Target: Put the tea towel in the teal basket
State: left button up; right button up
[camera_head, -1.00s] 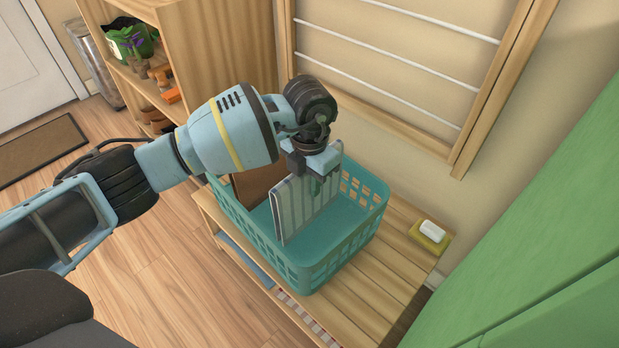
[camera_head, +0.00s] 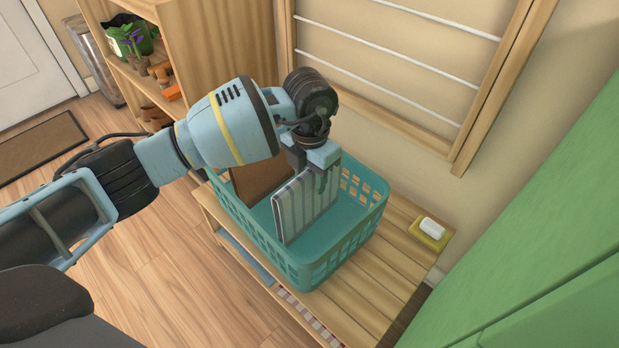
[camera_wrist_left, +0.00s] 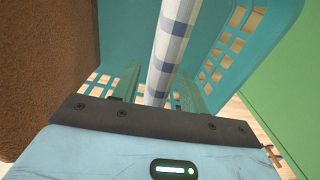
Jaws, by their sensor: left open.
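The tea towel (camera_head: 302,208), pale with grey-blue stripes, stands folded and upright inside the teal basket (camera_head: 305,272). In the left wrist view the towel (camera_wrist_left: 170,45) shows blue checks and rises between my gripper's fingers. My left gripper (camera_head: 322,176) is over the basket at the towel's top edge. Its fingers (camera_wrist_left: 158,92) are open on either side of the towel, with a visible gap on the left. My right gripper is not in view.
A brown item (camera_head: 262,180) stands in the basket beside the towel. The basket rests on a slatted wooden bench (camera_head: 385,270). A white soap on a yellow base (camera_head: 429,234) lies to the right. A wall rack (camera_head: 400,60) is behind; a green cabinet (camera_head: 540,240) is at right.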

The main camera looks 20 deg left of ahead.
pick_arm(q)
notch_tip(320, 180, up, 10)
jog(key=p, duration=0.3)
jog(key=shift+r, duration=0.85)
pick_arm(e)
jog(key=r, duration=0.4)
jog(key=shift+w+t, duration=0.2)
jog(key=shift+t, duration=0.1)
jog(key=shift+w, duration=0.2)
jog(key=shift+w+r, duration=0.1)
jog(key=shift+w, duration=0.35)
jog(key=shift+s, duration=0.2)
